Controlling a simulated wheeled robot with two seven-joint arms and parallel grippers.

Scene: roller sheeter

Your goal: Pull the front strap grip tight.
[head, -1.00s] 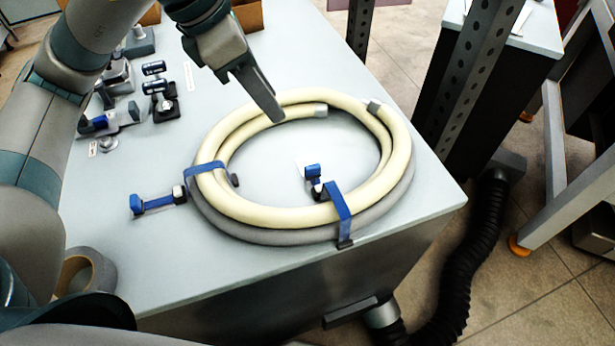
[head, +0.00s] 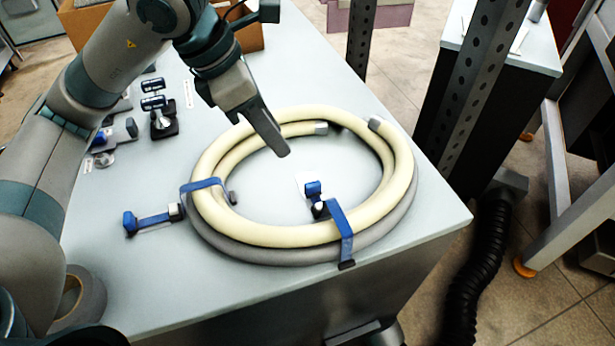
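A coiled cream and grey hose (head: 230,232) lies on the pale table. One blue strap (head: 340,228) crosses its near right side. That strap's blue grip (head: 313,188) stands inside the ring beside a small buckle. A second blue strap (head: 204,186) crosses the left side, and its blue grip (head: 130,222) lies outside the ring at the left. My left gripper (head: 284,153) points down over the inside of the ring, above and a little left of the inner grip, apart from it. Its fingers overlap, so any gap is hidden. My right gripper is out of view.
A tape roll (head: 88,298) lies at the table's near left. Small clamp-like fixtures (head: 160,122) stand at the back left, with a cardboard box (head: 245,30) behind. A perforated post (head: 480,85) rises beyond the right edge. The table left of the coil has free room.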

